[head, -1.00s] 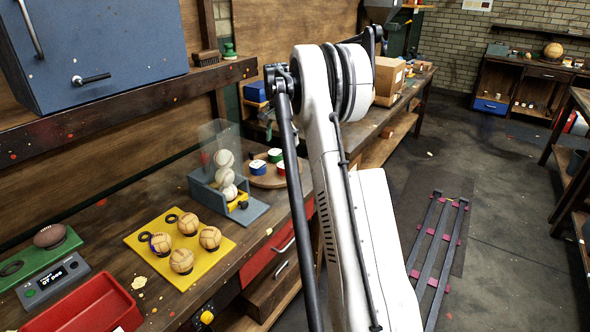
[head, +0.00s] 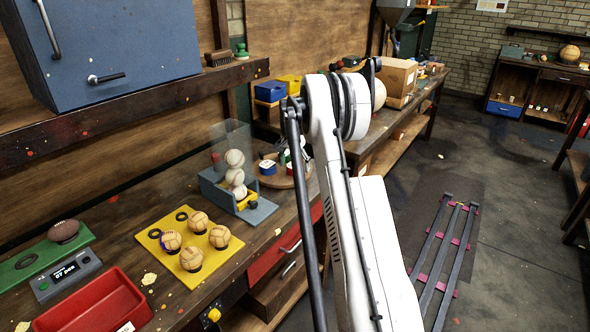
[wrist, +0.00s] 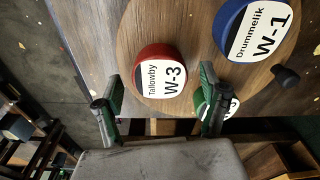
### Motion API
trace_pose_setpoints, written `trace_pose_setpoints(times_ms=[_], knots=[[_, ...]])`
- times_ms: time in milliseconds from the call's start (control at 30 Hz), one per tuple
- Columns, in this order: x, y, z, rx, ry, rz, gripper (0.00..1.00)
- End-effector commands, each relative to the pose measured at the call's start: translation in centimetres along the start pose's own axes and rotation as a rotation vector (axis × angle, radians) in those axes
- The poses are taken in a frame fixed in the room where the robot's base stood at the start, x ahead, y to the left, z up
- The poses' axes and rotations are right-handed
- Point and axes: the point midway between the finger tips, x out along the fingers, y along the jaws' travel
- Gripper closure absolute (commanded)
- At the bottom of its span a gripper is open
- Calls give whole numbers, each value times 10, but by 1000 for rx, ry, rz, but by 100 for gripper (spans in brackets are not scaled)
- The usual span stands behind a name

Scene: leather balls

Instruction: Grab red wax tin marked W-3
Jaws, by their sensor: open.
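The red tin (wrist: 139,58) with a white label reading "Tallowby W-3" stands on a round wooden board (wrist: 190,20) in the wrist view. My gripper (wrist: 160,93) is open, its two green-padded fingers apart. The tin lies just beyond the fingertips, roughly between them in the picture, with nothing held. A blue tin (wrist: 236,10) marked "Drummelik W-1" stands to the right. Another white label (wrist: 233,107) shows partly behind the right finger. In the head view, my dark gripper (head: 272,150) is over the board, partly hidden by my arm.
A ball rack (head: 234,190) with stacked white balls stands left of the board. A yellow tray (head: 160,243) with brown balls and a red bin (head: 95,305) lie nearer on the bench. A dark knob (wrist: 286,76) rises near the blue tin.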

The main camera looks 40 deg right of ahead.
Motion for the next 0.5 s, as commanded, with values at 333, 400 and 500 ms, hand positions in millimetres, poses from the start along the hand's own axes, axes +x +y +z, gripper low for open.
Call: trace_pose_setpoints(times_ms=[333,400,500], knots=[[12,0,0,0,0,0,28],[12,0,0,0,0,0,37],[12,0,0,0,0,0,50]])
